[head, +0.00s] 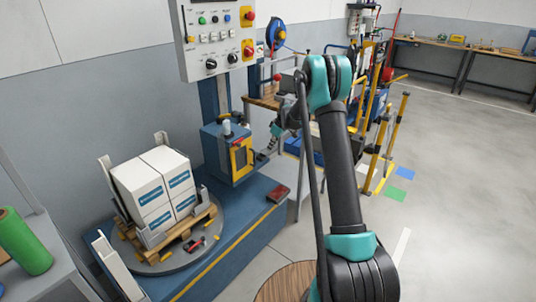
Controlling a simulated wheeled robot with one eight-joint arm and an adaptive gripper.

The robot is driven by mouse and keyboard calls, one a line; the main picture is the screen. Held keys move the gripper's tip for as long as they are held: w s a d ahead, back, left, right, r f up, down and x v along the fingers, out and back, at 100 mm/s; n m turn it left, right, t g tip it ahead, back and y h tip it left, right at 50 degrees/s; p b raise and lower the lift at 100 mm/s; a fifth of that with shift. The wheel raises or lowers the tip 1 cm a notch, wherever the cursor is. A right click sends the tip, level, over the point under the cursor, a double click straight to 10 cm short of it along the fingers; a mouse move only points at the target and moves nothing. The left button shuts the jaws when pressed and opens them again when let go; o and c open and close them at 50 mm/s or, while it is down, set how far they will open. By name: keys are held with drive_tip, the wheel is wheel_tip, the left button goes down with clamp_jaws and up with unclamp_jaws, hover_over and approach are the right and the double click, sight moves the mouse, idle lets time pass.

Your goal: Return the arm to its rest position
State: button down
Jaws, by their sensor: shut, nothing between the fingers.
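My arm rises from the bottom centre in the head view, bends at a teal elbow, and its far part points away and down to the left. My gripper (264,152) is small and partly lost against the background, at the end of that far part. It is shut and empty. It appears just right of the blue and yellow carriage (229,152) of the wrapping machine; I cannot tell the distance between them.
White boxes (155,187) stand on a wooden pallet on the turntable (168,262) at left. A control panel (217,38) hangs above. A green roll (24,241) stands at far left. Yellow posts (393,140) are behind my arm. Open floor (455,190) lies to the right.

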drive_tip(key=s+d+r+m+h, duration=0.1)
drive_tip(key=s+d+r+m, duration=0.1)
drive_tip(key=s+r, duration=0.35)
drive_tip(key=s+d+r+m, duration=0.1)
drive_tip(key=s+d+r, duration=0.1)
drive_tip(key=s, duration=0.7)
drive_tip(key=s+d+r+m+h, duration=0.1)
drive_tip(key=s+d+r+m, duration=0.1)
drive_tip(key=s+r, duration=0.35)
drive_tip(key=s+d+f+m, duration=0.2)
drive_tip(key=s, duration=0.8)
drive_tip(key=s+d+f+m+t+h, duration=0.1)
drive_tip(key=s+f+m, duration=0.1)
drive_tip(key=s, duration=0.8)
drive_tip(key=s+d+f+m, duration=0.1)
drive_tip(key=s+d+f, duration=0.1)
drive_tip(key=s, duration=0.9)
drive_tip(key=shift+d+f+m+t, duration=0.2)
drive_tip(key=shift+d+m+t, duration=0.15)
drive_tip(key=shift+m+t, duration=0.05)
